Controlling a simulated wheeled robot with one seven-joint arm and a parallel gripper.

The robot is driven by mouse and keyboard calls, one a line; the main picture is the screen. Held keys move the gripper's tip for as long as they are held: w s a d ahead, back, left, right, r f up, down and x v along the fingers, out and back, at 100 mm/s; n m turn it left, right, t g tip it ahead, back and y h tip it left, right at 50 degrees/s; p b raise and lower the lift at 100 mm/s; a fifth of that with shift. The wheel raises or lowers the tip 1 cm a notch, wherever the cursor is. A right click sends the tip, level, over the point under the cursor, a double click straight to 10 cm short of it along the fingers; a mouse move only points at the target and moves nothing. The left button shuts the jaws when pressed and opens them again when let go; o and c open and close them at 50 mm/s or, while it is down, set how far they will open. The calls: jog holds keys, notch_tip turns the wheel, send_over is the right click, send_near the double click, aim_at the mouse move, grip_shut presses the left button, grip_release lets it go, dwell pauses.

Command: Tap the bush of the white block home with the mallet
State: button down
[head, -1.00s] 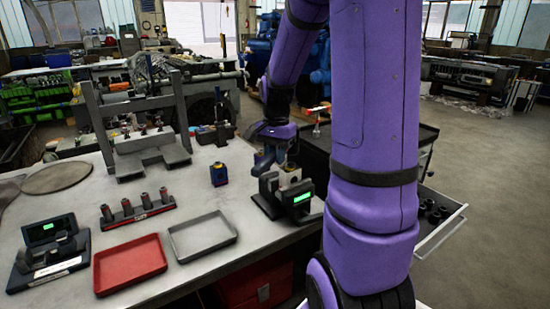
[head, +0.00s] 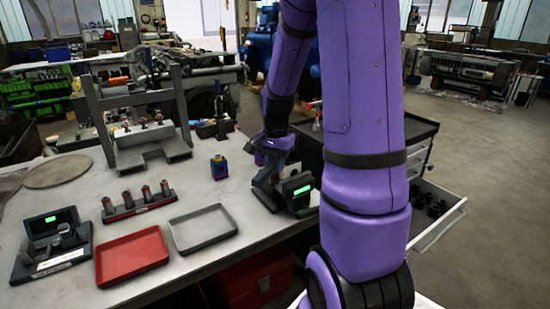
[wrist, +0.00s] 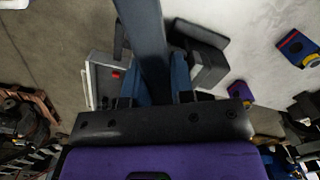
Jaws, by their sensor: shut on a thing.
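My gripper (head: 267,176) is at the right end of the bench, beside and partly in front of a black fixture with a green-lit display (head: 297,192). In the wrist view my gripper (wrist: 158,92) is shut on a long blue-grey bar (wrist: 143,25) that runs away toward the top edge. I take this bar for the mallet; its head is not clear to see. The black fixture (wrist: 205,62) shows just right of the bar. The white block and its bush are hidden now behind my gripper and the fixture, so I cannot tell how the bush sits.
A grey tray (head: 203,229), a red tray (head: 132,256) and a rack of dark cylinders (head: 138,206) lie left on the bench. A dark cabinet with an open drawer (head: 437,215) is at right.

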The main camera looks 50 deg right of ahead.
jog(key=shift+r, duration=2)
jog(key=shift+r, duration=0.1)
jog(key=shift+r, duration=0.25)
